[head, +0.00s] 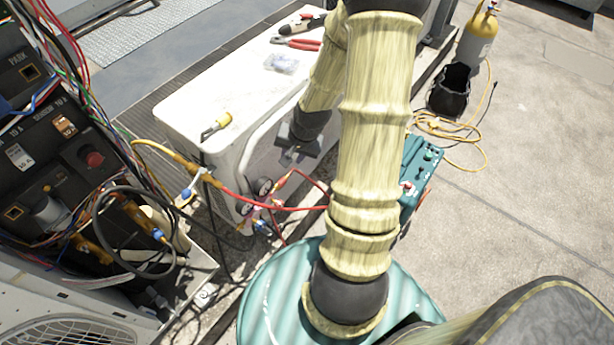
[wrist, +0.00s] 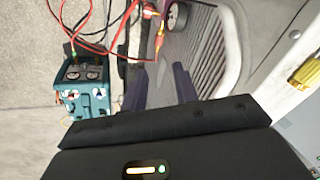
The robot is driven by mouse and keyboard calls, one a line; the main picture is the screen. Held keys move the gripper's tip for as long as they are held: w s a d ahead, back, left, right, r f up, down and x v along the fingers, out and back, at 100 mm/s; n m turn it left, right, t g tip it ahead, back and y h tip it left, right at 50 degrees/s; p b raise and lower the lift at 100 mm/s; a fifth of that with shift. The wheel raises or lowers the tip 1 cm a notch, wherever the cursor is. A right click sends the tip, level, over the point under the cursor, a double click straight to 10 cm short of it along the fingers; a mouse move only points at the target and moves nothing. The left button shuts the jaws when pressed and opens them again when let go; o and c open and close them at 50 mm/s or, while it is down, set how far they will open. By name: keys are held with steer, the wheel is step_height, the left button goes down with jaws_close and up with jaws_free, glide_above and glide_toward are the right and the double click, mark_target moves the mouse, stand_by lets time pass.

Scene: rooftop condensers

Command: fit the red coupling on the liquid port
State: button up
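My gripper (head: 290,157) is in front of the side of the white condenser unit, partly hidden by my arm in the head view. In the wrist view its two dark fingers (wrist: 160,84) stand apart with nothing between them. A red-orange hose end (wrist: 158,40), apparently the red coupling, hangs beyond the fingertips, apart from them. In the head view a red-orange hose end (head: 281,181) shows beside the gauges, below my gripper. The liquid port cannot be told for sure; brass and blue-capped fittings (head: 157,235) show at the open unit on the left.
The manifold gauges (head: 263,187) hang at the white condenser unit (head: 185,98). Red and yellow hoses cross the gap toward the wired panel (head: 60,130). A teal machine (wrist: 85,95) stands on the floor.

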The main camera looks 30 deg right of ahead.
mark_target(286, 178)
steer(key=w+d+f+m+t+b, duration=0.2)
steer(key=d+f+m+b, duration=0.3)
steer(key=f, duration=0.6)
steer(key=shift+d+f+y, duration=0.15)
steer(key=shift+d+y, duration=0.25)
steer(key=b+x, duration=0.4)
steer(key=x, duration=1.3)
steer(key=shift+w+a+f, duration=0.1)
steer(key=shift+w, duration=0.15)
jaws_close()
